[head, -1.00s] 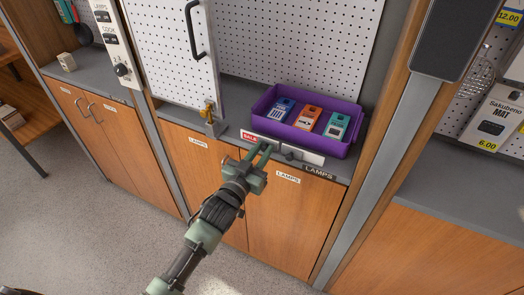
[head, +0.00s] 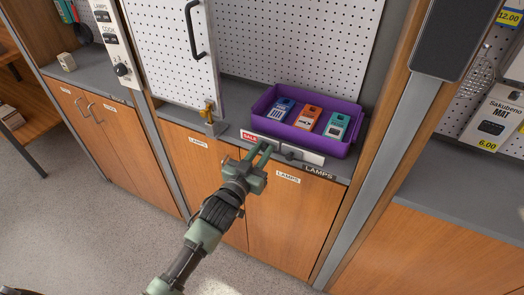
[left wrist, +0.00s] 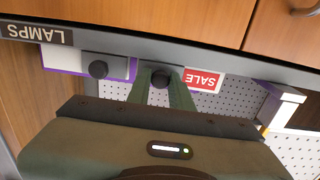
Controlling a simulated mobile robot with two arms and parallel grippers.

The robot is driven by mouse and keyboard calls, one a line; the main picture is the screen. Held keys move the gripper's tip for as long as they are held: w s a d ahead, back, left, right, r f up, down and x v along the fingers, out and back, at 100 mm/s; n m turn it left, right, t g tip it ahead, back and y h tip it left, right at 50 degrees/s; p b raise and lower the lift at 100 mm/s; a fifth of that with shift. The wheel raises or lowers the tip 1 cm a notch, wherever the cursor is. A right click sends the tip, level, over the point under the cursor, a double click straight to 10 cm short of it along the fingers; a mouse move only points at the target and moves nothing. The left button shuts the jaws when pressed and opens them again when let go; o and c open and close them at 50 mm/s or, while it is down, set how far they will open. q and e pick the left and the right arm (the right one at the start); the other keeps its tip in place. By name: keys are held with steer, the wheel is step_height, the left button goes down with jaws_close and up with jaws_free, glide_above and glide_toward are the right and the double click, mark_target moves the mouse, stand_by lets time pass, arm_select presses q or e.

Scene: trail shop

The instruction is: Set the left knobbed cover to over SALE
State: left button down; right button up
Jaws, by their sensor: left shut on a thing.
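In the head view my left gripper (head: 262,155) is at the front edge of the shelf, in front of the label strip. In the left wrist view, which shows the strip upside down, its two fingers (left wrist: 161,88) are shut on the dark round knob (left wrist: 161,76) of the left cover. Most of that cover is hidden behind the fingers. The red SALE label (head: 249,137) shows uncovered just left of the gripper; it also shows beside the fingers in the left wrist view (left wrist: 202,79). The right cover's knob (head: 289,155) is further right along the strip. My right gripper is not in view.
A purple tray (head: 335,148) with several coloured boxed devices stands on the shelf just behind the strip. A white pegboard door (head: 170,50) with a black handle is to the left. A LAMPS label (head: 319,172) is on the shelf edge at right.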

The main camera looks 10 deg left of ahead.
mark_target(248, 136)
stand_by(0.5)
arm_select(q)
steer(key=a, duration=0.2)
steer(key=w+a, duration=0.1)
steer(key=a, duration=0.3)
steer(key=shift+w+p, duration=0.3)
steer(key=shift+p, duration=0.1)
steer(key=c, duration=1.6)
jaws_free()
steer(key=o, duration=0.3)
steer(key=shift+a, duration=0.15)
